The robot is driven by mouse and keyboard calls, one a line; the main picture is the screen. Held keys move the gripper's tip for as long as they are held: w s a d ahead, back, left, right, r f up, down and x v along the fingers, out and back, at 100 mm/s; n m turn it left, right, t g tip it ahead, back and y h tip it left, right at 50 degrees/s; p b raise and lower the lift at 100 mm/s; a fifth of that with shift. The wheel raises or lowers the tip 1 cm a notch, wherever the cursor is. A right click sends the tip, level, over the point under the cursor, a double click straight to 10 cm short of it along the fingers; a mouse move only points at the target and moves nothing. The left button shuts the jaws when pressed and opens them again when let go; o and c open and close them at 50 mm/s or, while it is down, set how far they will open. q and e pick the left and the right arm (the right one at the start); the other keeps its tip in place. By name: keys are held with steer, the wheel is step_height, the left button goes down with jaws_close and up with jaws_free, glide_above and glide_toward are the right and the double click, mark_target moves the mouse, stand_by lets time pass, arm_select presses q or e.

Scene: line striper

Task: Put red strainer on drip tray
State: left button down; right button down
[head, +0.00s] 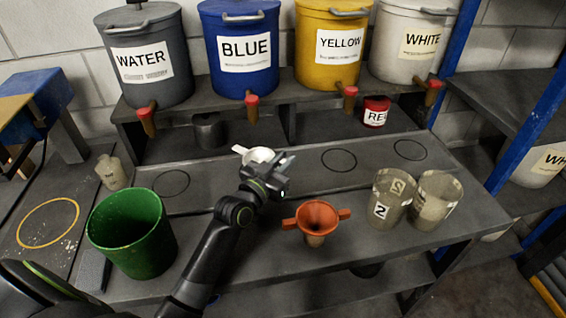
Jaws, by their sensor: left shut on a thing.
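The red strainer (317,213), orange-red with a handle on each side, is upright at the front middle of the bench. A paler part shows below its bowl; I cannot tell whether it is a spout or a small cup. The drip tray looks to be the long dark strip (303,178) with black rings under the taps. My left gripper (281,166) is over this strip, left of and behind the strainer, apart from it. It is shut on a white cup-like thing (257,154), partly hidden behind the gripper. My right gripper is not in view.
Two clear beakers (390,199) (435,200) stand right of the strainer. A green bucket (131,232) is at left, beside a small pale bottle (111,172). Labelled tanks (243,48) with red-tipped taps line the back. A red can (375,112) sits below them.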

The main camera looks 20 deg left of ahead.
arm_select(q)
steer(key=c, duration=1.4)
jaws_free()
steer(key=shift+s+f, duration=0.1)
steer(key=shift+f, duration=0.6)
steer(key=shift+o, duration=0.2)
steer(key=shift+r, duration=0.1)
steer(key=shift+r+p, duration=0.5)
steer(key=shift+p, duration=0.2)
steer(key=s+a+b, duration=0.2)
steer(key=s, duration=0.9)
steer(key=shift+s+a+r, duration=0.2)
steer(key=shift+s+r, duration=0.05)
steer(key=shift+r, duration=0.05)
